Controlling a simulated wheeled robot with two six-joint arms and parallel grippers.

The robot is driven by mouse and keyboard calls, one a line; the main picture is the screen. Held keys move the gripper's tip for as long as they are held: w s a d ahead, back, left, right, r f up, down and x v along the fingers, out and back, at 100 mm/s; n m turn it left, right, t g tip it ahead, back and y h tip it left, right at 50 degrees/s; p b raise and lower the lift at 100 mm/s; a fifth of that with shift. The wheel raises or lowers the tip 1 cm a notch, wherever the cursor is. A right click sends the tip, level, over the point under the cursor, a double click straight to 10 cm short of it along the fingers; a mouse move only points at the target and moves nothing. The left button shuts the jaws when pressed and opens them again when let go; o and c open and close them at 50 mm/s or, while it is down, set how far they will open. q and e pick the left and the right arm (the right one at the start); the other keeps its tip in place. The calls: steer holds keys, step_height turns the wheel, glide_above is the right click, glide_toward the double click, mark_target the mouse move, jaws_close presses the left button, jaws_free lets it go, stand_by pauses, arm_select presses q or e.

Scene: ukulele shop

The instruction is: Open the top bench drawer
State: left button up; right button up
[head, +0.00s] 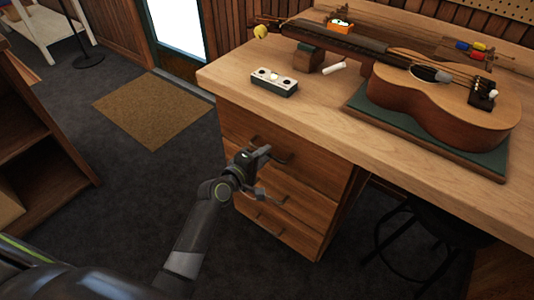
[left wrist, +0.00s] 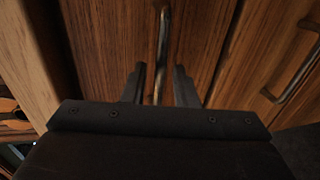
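The top bench drawer (head: 315,174) is the upper of several wooden drawer fronts under the bench top, and it sits flush, closed. Its dark bar handle (head: 284,160) is partly hidden by my left gripper (head: 263,160), which is at the drawer front. In the left wrist view the handle (left wrist: 163,40) runs between the two fingertips of my left gripper (left wrist: 160,85). The fingers are apart, with a gap showing on each side of the bar. My right gripper is not in view.
A second drawer handle (left wrist: 298,75) lies to the right in the left wrist view. The bench top (head: 240,77) holds a ukulele (head: 440,100) on a green mat and a small white box (head: 274,82). A black stool (head: 425,230) stands right of the drawers.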

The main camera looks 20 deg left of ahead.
arm_select(q)
steer(key=shift+x, duration=1)
jaws_close()
